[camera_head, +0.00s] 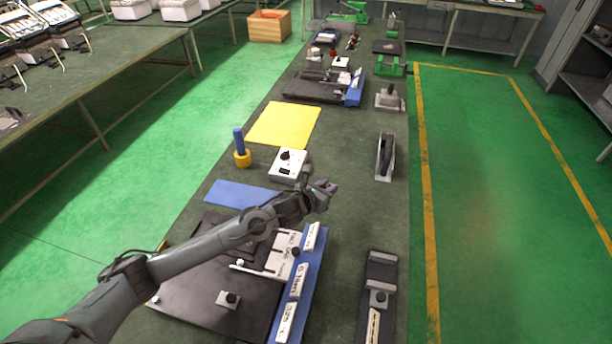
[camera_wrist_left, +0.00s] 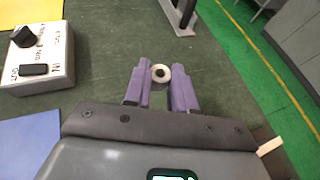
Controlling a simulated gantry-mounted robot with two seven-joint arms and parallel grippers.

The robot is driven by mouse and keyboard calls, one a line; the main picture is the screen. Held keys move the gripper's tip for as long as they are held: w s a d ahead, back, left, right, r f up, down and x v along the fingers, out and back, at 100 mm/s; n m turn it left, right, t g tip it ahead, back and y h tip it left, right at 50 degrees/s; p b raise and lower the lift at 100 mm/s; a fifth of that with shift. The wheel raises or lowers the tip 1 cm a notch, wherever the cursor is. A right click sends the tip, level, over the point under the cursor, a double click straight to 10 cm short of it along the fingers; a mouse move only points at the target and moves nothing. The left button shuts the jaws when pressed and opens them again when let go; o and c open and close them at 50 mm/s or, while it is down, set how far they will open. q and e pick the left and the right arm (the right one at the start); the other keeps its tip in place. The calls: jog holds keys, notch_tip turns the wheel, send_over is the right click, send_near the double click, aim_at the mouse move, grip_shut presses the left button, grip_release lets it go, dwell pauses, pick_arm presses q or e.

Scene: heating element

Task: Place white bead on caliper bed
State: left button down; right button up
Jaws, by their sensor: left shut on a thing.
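My left gripper (camera_head: 325,188) is above the dark green workbench, to the right of the white switch box (camera_head: 287,166). In the left wrist view its purple fingers (camera_wrist_left: 161,88) are shut on the white bead (camera_wrist_left: 160,74), a small pale ring with a dark hole at the fingertips. The bead is too small to make out in the head view. A long narrow dark fixture (camera_head: 382,270) with a pale strip lies at the bench's near right; I cannot tell for sure whether it is the caliper bed. My right gripper is not in view.
A dark board (camera_head: 195,298) with a blue strip lies under my left arm. A blue mat (camera_head: 232,194), a yellow mat (camera_head: 284,124) and a blue post in a yellow base (camera_head: 241,158) are on the left. A grey stand (camera_head: 385,158) is on the right.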

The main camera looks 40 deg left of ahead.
pick_arm(q)
jog(key=shift+w, duration=0.25)
jog(key=shift+a+f+b, duration=0.1)
jog(key=shift+a+b, duration=0.15)
jog(key=shift+b, duration=0.05)
jog(key=a+f, duration=0.2)
jog(key=a, duration=0.1)
jog(key=a+f, duration=0.2)
jog(key=a, duration=0.2)
jog(key=a+f, duration=0.2)
jog(key=a, duration=0.2)
jog(key=shift+w+f+b, duration=0.1)
jog(key=shift+f+b, duration=0.1)
jog(key=shift+b, duration=0.1)
jog(key=shift+a+f, duration=0.1)
jog(key=shift+f, duration=0.25)
jog(key=shift+f+b, duration=0.3)
jog(key=shift+f, duration=1.45)
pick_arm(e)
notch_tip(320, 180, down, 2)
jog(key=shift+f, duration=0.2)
pick_arm(q)
jog(key=shift+f, duration=0.1)
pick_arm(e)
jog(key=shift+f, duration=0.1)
pick_arm(q)
jog(key=c, duration=1.2)
grip_release()
